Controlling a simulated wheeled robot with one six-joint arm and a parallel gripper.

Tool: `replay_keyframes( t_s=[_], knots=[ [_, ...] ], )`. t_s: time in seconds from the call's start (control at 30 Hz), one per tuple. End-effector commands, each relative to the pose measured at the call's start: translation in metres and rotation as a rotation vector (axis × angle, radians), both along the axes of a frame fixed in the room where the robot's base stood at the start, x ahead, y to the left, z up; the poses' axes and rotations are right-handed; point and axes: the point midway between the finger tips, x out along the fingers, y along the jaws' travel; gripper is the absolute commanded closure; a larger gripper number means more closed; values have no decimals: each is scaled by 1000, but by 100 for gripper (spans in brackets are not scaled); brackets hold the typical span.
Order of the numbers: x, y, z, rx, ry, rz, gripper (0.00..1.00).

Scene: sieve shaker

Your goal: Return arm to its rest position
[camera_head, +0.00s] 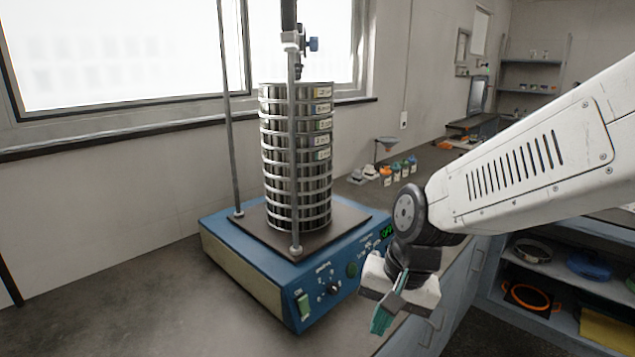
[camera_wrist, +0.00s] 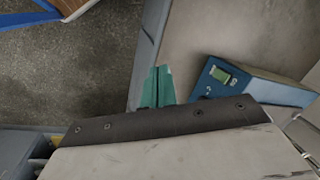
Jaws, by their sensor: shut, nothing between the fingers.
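My gripper (camera_head: 384,318) has teal fingers and hangs pointing down in front of the right front corner of the blue sieve shaker (camera_head: 253,275). In the wrist view its fingers (camera_wrist: 157,88) are together with nothing between them. The shaker carries a tall stack of round metal sieves (camera_head: 296,160) between two upright rods. In the wrist view part of the blue shaker (camera_wrist: 235,85) lies to the right of the fingers. My white arm reaches in from the right and hides part of the bench behind it.
Several small coloured bottles (camera_head: 398,170) and a funnel stand (camera_head: 386,148) are on the bench behind the shaker. Open shelves at the lower right hold an orange-rimmed sieve (camera_head: 527,297) and a blue item (camera_head: 588,264). The bench (camera_head: 130,310) left of the shaker is clear.

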Motion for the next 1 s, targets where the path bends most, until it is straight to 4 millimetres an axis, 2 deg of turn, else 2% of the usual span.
replay_keyframes(
  t_s=[0.1,0.3,0.4,0.5,0.7,1.0],
  knots=[
    [-32,-35,21,-53,11,142,100],
    [-93,-98,55,-149,20,322,100],
    [-120,-125,68,-192,13,354,100],
    [-138,-143,78,-225,-13,335,100],
    [-148,-156,91,-244,-85,265,100],
    [-148,-158,92,-244,-92,249,100]
  ],
)
